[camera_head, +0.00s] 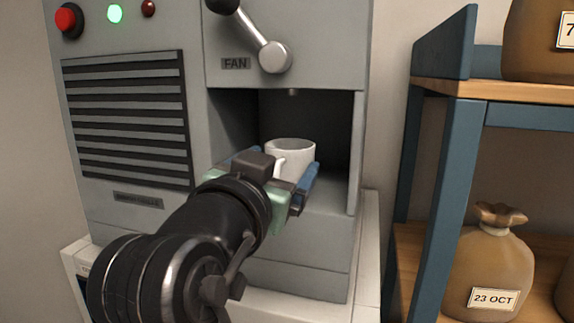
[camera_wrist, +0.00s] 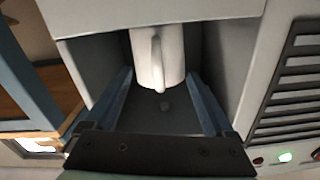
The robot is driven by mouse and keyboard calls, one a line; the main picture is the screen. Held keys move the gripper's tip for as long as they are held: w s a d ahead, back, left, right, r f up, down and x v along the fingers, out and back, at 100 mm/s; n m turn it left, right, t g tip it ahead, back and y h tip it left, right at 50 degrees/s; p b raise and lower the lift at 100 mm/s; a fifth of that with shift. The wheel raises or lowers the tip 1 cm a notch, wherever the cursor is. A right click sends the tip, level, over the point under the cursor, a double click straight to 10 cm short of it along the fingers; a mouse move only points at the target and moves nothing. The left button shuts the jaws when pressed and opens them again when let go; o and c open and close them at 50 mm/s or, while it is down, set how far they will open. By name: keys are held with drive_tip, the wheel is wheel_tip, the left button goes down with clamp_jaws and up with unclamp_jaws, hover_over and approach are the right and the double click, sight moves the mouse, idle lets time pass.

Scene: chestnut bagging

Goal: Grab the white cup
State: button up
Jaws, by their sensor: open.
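The white cup (camera_head: 291,156) stands upright inside the open recess of the grey machine, its handle towards my gripper. In the wrist view the cup (camera_wrist: 172,58) appears at the top centre, with its handle facing the camera. My gripper (camera_head: 283,168) is at the recess opening, with its blue fingers apart. In the wrist view the fingers (camera_wrist: 162,92) reach in on either side of the cup's near side, with gaps between them and the cup. The cup's lower part is partly hidden by my gripper in the head view.
The grey machine (camera_head: 225,120) has side walls close around the recess, a FAN lever (camera_head: 262,42) above it and a vent grille at left. A blue shelf (camera_head: 443,180) with brown sacks (camera_head: 489,265) stands at right.

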clamp_jaws()
idle(0.4)
idle(0.9)
